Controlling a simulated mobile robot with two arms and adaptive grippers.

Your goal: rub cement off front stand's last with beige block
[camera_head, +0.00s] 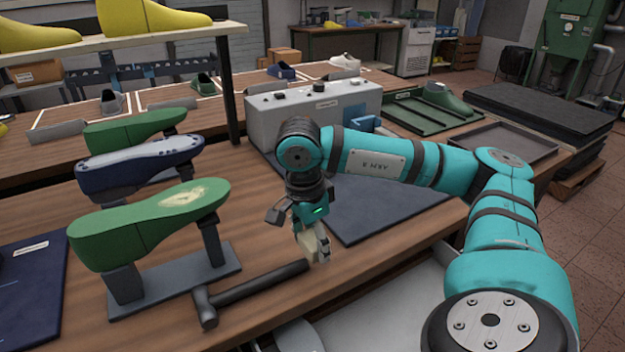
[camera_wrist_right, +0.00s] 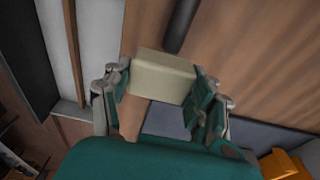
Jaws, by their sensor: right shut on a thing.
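The front stand (camera_head: 180,285) carries a green last (camera_head: 128,232), sole up, with a pale cement patch (camera_head: 182,197) on its top at the right end. My right gripper (camera_head: 314,255) is right of this last, low over the table near its front edge. It is shut on the beige block (camera_wrist_right: 162,78), which sits between its fingers in the right wrist view. The block (camera_head: 309,243) shows partly between the fingers in the head view. The block and the last are apart. My left gripper is not in view.
A dark hammer-like tool (camera_head: 255,285) lies between the front stand and my right gripper. Behind the front last stand a blue last (camera_head: 138,168) and another green last (camera_head: 135,128). A grey control box (camera_head: 310,108) and dark mat (camera_head: 385,212) lie behind my right arm.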

